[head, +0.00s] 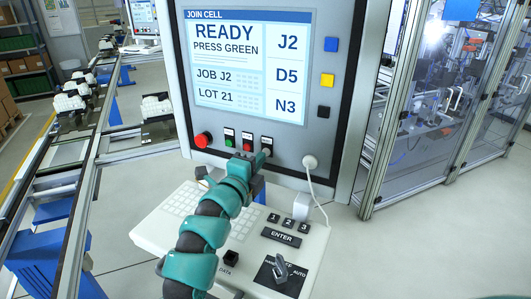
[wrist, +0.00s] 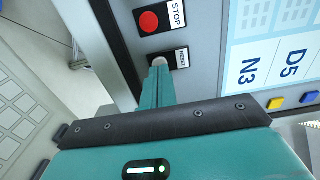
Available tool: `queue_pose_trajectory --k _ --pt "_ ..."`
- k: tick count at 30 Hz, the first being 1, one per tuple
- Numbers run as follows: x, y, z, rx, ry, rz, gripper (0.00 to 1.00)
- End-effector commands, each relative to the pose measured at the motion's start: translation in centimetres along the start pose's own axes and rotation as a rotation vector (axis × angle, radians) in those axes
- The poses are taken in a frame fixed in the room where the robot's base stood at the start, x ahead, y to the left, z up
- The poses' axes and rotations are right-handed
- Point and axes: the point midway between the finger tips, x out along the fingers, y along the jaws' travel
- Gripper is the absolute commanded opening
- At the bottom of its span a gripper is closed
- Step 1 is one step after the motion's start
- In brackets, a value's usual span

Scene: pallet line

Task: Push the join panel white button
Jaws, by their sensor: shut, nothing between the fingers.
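The join panel (head: 343,100) stands upright with a lit screen reading "READY PRESS GREEN". Below the screen is a row with a green button (head: 229,141), a red button (head: 247,146) and a third button plate at the right. In the wrist view the white button (wrist: 159,61) sits on a black plate with a small white label, beside the red STOP button (wrist: 149,21). My gripper (wrist: 157,72) is shut and empty, its fingertips right at the white button and partly covering it. I cannot tell whether they touch. In the head view my gripper (head: 263,161) hides most of that button.
A red mushroom knob (head: 203,140) is at the row's left end. A keypad console (head: 152,231) juts out below, with an ENTER key and a selector switch (head: 281,268). A white cable hangs at the right. A conveyor (head: 88,165) runs at left; a glazed cell stands at right.

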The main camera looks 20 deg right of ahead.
Motion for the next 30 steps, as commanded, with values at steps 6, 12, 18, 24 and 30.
queue_pose_trajectory --k 6,12,18,24,30 --pt "-1.3 0.0 0.1 -0.001 -0.002 0.0 0.0" --pt "-2.3 0.0 0.0 -0.001 -0.001 0.0 0.0" --pt "-3.1 0.0 0.0 0.0 0.0 0.0 0.0" --pt "-3.1 0.0 -0.1 -0.001 0.001 0.0 0.0" --pt "-3.1 0.0 -0.1 -0.001 0.001 0.0 0.0"
